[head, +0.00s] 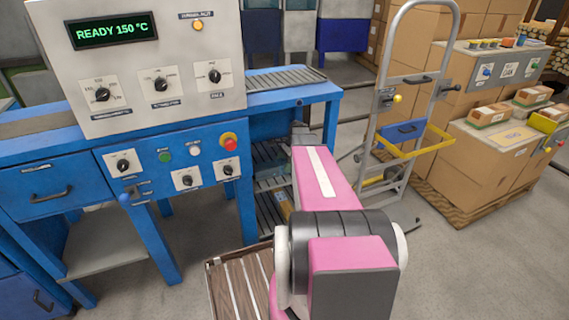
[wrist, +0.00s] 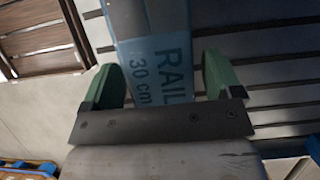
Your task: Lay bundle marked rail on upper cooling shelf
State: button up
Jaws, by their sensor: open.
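In the wrist view, the bundle is a blue-wrapped piece (wrist: 150,50) marked "RAIL 30 cm". It lies over grey slats (wrist: 275,70). The green fingers of my gripper (wrist: 160,78) are open, one on each side of the bundle; I cannot tell whether they touch it. In the head view, a slatted rack with an upper shelf (head: 268,154) and a lower shelf (head: 272,184) stands under the blue bench. My pink arm hides my gripper and part of the rack there. I cannot tell for sure which shelf the bundle lies on.
A blue bench with a control panel (head: 150,65) reading "READY 150 °C" stands at left. A slatted wooden tray (head: 225,285) lies low in front. A hand truck (head: 405,90) and stacked cartons (head: 490,160) stand at right. Grey floor (head: 450,270) is clear at front right.

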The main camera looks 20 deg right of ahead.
jog(key=shift+r, duration=0.1)
jog(key=v, duration=0.7)
jog(key=shift+d+r, duration=0.1)
jog(key=shift+r, duration=0.2)
